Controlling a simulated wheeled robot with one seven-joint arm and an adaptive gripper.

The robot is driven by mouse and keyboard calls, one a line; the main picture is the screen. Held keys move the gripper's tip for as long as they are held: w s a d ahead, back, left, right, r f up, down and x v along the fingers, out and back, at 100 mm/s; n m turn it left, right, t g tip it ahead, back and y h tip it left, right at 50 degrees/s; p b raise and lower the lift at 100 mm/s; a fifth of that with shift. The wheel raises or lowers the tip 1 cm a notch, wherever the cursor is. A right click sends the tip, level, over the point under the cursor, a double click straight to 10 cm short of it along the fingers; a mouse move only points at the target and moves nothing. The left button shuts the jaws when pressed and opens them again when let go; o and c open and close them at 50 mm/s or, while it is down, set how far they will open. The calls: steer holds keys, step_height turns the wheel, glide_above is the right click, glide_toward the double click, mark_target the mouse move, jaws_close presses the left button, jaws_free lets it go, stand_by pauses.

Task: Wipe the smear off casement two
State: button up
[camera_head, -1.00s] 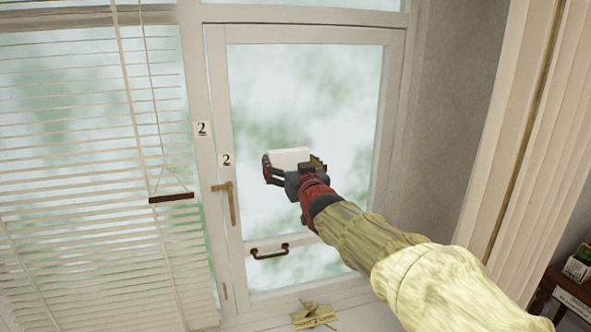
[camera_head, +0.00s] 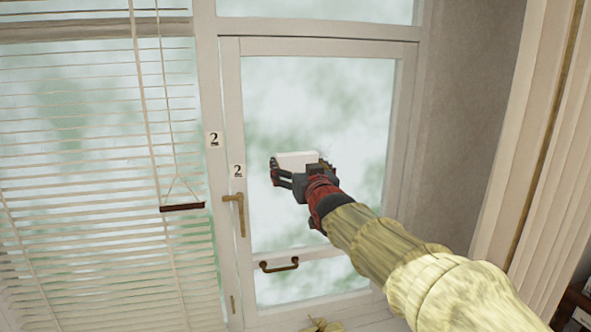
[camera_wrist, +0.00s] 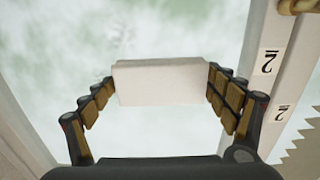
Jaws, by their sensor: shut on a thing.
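Casement two (camera_head: 232,110) is a white-framed glass window, shut, with a "2" label (camera_head: 238,171) on its left stile. My gripper (camera_head: 298,170) is in front of the middle of its pane and is shut on a white block-shaped pad (camera_head: 297,160). In the wrist view the pad (camera_wrist: 160,84) sits between both fingers, its front edge toward the glass. I cannot tell whether the pad touches the glass.
A brass lever handle (camera_head: 236,212) and a brass pull bar (camera_head: 279,265) stick out from the casement. Slatted blinds (camera_head: 90,180) with a hanging cord bar (camera_head: 182,207) cover the window at left. A pale curtain (camera_head: 530,150) hangs at right.

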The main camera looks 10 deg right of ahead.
mark_target(340, 158)
steer(key=shift+d+f, duration=0.1)
steer(key=shift+d, duration=0.45)
steer(key=shift+d+r+p, duration=0.2)
steer(key=shift+d+p, duration=0.3)
steer(key=shift+p, duration=0.35)
steer(key=shift+d+f+p, duration=0.15)
steer(key=shift+d+p, duration=0.2)
steer(key=d+p, duration=0.3)
steer(key=p, duration=0.1)
steer(key=shift+d, duration=0.3)
steer(key=shift+d+p, duration=1.1)
steer(key=shift+d, duration=0.6)
steer(key=shift+d+p, duration=1.3)
steer(key=shift+d, duration=0.3)
steer(key=shift+s, duration=0.1)
